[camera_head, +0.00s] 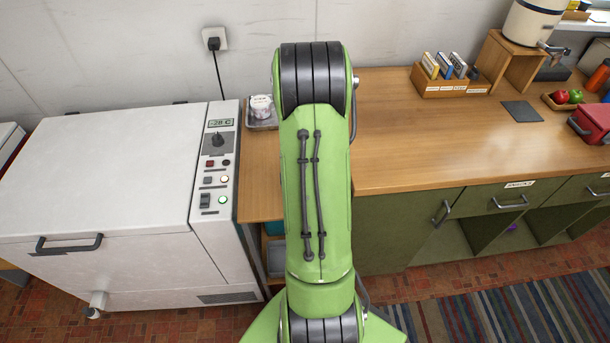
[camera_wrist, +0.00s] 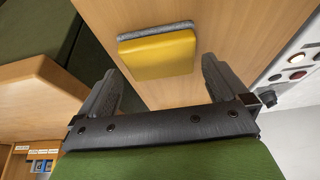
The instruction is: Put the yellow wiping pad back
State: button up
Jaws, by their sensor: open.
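The yellow wiping pad (camera_wrist: 158,58) shows in the wrist view, with a grey layer along its far edge. It rests against a light wooden surface (camera_wrist: 232,22). My gripper (camera_wrist: 161,68) is open, with one dark finger on each side of the pad's near end. The pad appears between or just beyond the fingertips; I cannot tell whether either finger touches it. In the head view my green arm hides the pad and the gripper.
A white freezer (camera_head: 100,180) with a control panel (camera_head: 214,165) stands left of the narrow wooden stand (camera_head: 260,185). A tray with a white cup (camera_head: 262,107) sits at its back. The wooden counter (camera_head: 400,150) at right is mostly clear near its front; a card box (camera_head: 447,85) stands behind.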

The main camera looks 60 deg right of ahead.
jog(key=p+v, duration=0.1)
jog(key=v, duration=0.9)
jog(key=w+a+r+n+t+y, duration=0.1)
jog(key=w+a+r+n, duration=0.1)
jog(key=a+r, duration=0.4)
jog(key=w+a+r+n+t, duration=0.1)
jog(key=w+a+r+n, duration=0.2)
jog(key=a, duration=0.6)
jog(key=s+a+r+n+y, duration=0.2)
jog(key=s+a+r+n, duration=0.2)
jog(key=s+a+r, duration=0.3)
jog(key=s+a, duration=0.3)
jog(key=a, duration=0.2)
jog(key=shift+s+n+t, duration=0.2)
jog(key=shift+n+t, duration=0.2)
jog(key=shift+d+r, duration=0.1)
